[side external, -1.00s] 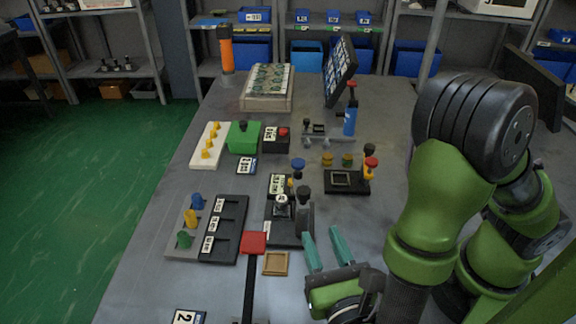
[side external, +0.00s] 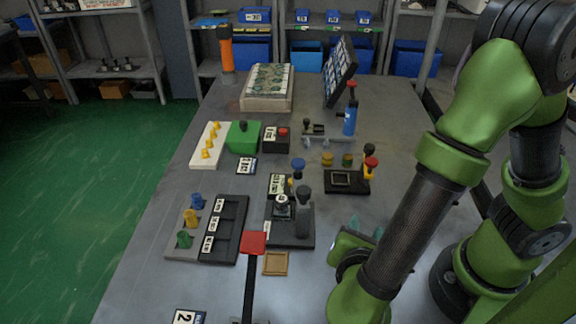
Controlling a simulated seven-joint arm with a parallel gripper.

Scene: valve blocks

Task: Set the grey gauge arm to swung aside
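A dark grey upright part with a rounded top (side external: 303,210) stands at the right of a black base (side external: 295,239) near the middle of the table. It looks like the grey gauge arm, but I cannot be sure. A silver round part (side external: 282,205) sits beside it to the left on the same base. My gripper (side external: 366,228) is to the right of this base, apart from it. Its teal fingertips show with a gap between them and nothing visible in it. My forearm hides part of the gripper.
A black three-slot tray (side external: 225,228) stands left. A black block with a square frame (side external: 345,181) is behind my gripper. The table's front middle is mostly clear.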

